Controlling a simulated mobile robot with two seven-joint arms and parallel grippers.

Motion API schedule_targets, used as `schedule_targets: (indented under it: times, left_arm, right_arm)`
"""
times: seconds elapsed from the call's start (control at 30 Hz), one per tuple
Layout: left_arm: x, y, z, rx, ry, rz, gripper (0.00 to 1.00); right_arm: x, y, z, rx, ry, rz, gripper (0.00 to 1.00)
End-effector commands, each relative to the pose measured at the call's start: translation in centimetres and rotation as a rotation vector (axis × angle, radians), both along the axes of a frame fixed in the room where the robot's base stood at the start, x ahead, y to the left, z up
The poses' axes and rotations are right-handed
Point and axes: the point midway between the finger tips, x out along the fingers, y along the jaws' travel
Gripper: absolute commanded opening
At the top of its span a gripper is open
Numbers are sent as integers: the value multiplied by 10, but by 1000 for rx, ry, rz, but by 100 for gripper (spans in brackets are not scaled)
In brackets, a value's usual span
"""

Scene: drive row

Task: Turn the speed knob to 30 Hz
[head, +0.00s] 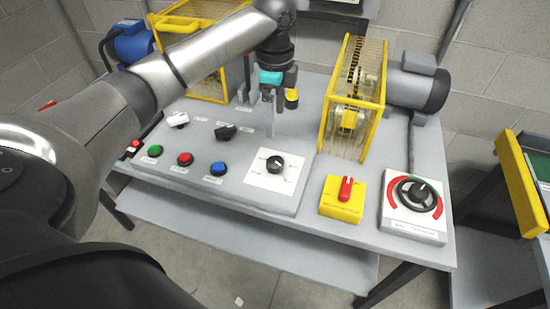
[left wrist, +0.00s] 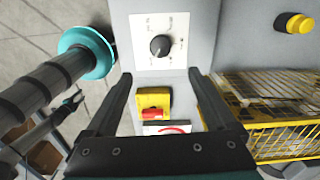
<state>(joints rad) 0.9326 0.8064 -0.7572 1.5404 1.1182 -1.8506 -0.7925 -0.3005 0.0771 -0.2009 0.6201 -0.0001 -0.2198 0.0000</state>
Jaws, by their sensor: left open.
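The speed knob (head: 274,164) is a black round knob on a white square plate with marks around it, at the right end of the sloped grey panel. It shows in the left wrist view (left wrist: 159,46) near the top, with a light pointer line; the scale figures are too small to read. My left gripper (head: 264,112) is open and empty, above and behind the knob in the head view. In the left wrist view its fingers (left wrist: 159,76) are spread, with the knob beyond the tips and apart from them. A dark arm of mine with a teal end (left wrist: 75,99) shows small.
Green (head: 154,150), red (head: 185,159) and blue (head: 218,169) buttons and a black selector (head: 225,132) share the panel. A red switch on a yellow box (head: 343,199) and a larger dial (head: 416,193) stand right. A yellow cage (head: 355,97) rises behind.

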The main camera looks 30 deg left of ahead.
Motion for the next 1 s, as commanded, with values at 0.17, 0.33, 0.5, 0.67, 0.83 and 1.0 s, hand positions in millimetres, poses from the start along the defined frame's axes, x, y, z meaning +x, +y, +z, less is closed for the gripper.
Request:
schedule_targets:
  times: [0.17, 0.33, 0.5, 0.67, 0.83, 1.0]
  left_arm:
    - [0, 1, -18, 1, 4, 0, 89]
    - [-1, 1, -53, 1, 5, 1, 89]
    - [-1, 1, -91, 1, 3, 1, 89]
    - [-1, 1, -122, 1, 2, 1, 89]
    - [0, 1, -143, 1, 0, 0, 89]
    - [0, 0, -151, 1, -1, 0, 89]
  right_arm:
    - [0, 0, -5, 0, 0, 0, 50]
    - [0, -1, -13, -1, 0, 0, 50]
    - [0, -2, -22, -2, 0, 1, 50]
    - [0, -2, -29, -3, -1, 1, 50]
    - [0, -2, -34, -3, -1, 0, 50]
    - [0, -3, -35, -3, -1, 0, 50]
